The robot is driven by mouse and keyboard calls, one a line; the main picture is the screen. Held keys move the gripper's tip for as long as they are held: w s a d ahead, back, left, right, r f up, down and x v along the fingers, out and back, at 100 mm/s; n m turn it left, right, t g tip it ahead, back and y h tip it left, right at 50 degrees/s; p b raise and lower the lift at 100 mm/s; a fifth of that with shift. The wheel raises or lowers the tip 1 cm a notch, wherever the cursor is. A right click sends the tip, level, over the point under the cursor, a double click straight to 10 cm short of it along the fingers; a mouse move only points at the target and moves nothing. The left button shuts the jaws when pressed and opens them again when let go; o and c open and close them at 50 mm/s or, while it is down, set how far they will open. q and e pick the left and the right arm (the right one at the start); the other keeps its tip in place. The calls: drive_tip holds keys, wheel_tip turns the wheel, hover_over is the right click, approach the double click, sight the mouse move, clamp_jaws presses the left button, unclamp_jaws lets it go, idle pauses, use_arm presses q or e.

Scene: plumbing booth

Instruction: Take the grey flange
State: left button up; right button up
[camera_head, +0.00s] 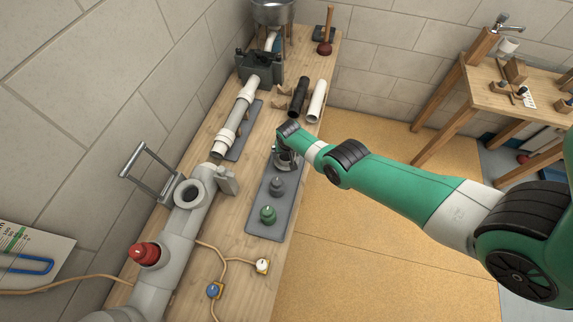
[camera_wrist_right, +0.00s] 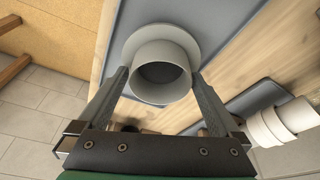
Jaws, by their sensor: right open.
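The grey flange (camera_wrist_right: 160,62), a light grey round collar with a wide rim and an open hollow end, stands on the dark mat in the right wrist view. My right gripper (camera_wrist_right: 160,78) is open, with one finger on each side of the collar; I cannot tell whether either finger touches it. In the head view my right gripper (camera_head: 286,158) is over the far end of the grey mat (camera_head: 254,226), and the flange is largely hidden by it. My left gripper is not in view.
A dark grey fitting (camera_head: 277,186) and a green one (camera_head: 268,214) stand on the same mat, nearer the camera. A white pipe (camera_head: 237,112) lies on another mat to the left. Black (camera_head: 299,96) and cream (camera_head: 317,101) pipes lie beyond. A large grey pipe with a red cap (camera_head: 145,254) occupies the near left.

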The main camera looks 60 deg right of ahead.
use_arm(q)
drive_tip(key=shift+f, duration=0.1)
use_arm(e)
drive_tip(key=shift+c, duration=0.2)
drive_tip(key=c, duration=1.1)
drive_tip(key=shift+c, duration=0.2)
